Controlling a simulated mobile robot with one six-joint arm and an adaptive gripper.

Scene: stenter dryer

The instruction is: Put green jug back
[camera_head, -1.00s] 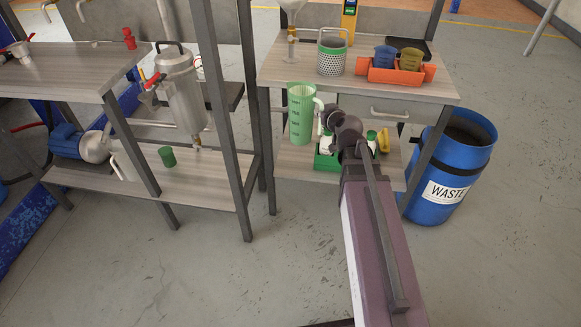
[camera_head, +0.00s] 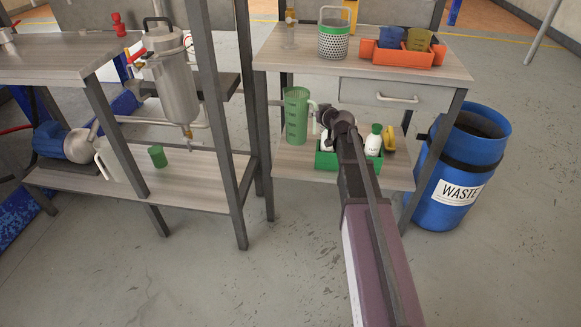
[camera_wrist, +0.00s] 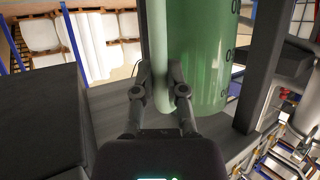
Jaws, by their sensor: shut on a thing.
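The green jug (camera_head: 297,116) is a tall translucent green cylinder with dark markings and a pale handle on its right side. It stands upright at the left part of the lower shelf (camera_head: 285,171) of the right-hand bench; I cannot tell whether its base touches the shelf. My gripper (camera_wrist: 161,90) is shut on the jug's handle, with a finger on each side of it in the wrist view. The jug's body (camera_wrist: 197,60) fills the upper middle of that view. In the head view my arm hides part of the gripper.
A green tray (camera_head: 326,160) with white bottles (camera_head: 373,142) sits right of the jug, beside a yellow item (camera_head: 389,138). The drawer (camera_head: 380,95) and benchtop are above. A dark bench leg (camera_head: 266,150) is close left. A blue waste bin (camera_head: 462,160) stands right.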

